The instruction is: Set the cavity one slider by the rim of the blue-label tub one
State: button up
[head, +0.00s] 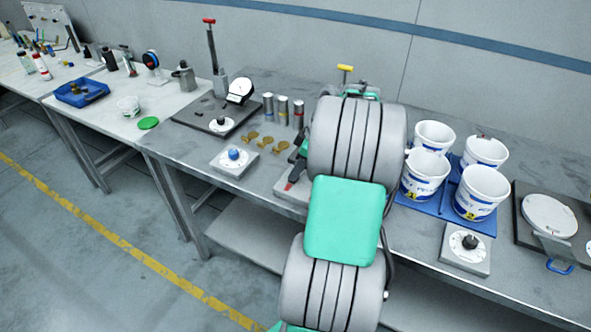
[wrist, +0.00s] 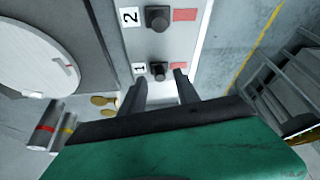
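In the wrist view, a pale panel carries two black slider knobs labelled 1 and 2, each with a red patch beside it. The cavity one slider (wrist: 158,70) is nearer, by label 1; slider two (wrist: 157,18) is beyond it. My gripper (wrist: 160,80) is open, its fingertips either side of knob one, with no visible grip; contact cannot be told. In the head view, my arm hides the gripper and most of the panel (head: 286,190). White tubs with blue labels stand at right, including a front-left tub (head: 424,172) and front-right tub (head: 481,192); their numbers are unreadable.
The tubs stand on a blue mat (head: 405,202). A grey box with a black knob (head: 466,248) is in front. Banded cylinders (head: 283,109), brass pieces (head: 267,142) and a blue-knob box (head: 234,160) lie left of my arm. A dial gauge (head: 240,88) stands behind.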

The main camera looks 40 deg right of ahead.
jog(key=shift+x, duration=0.8)
jog(key=shift+c, duration=0.4)
jog(key=shift+r, duration=0.1)
grip_shut()
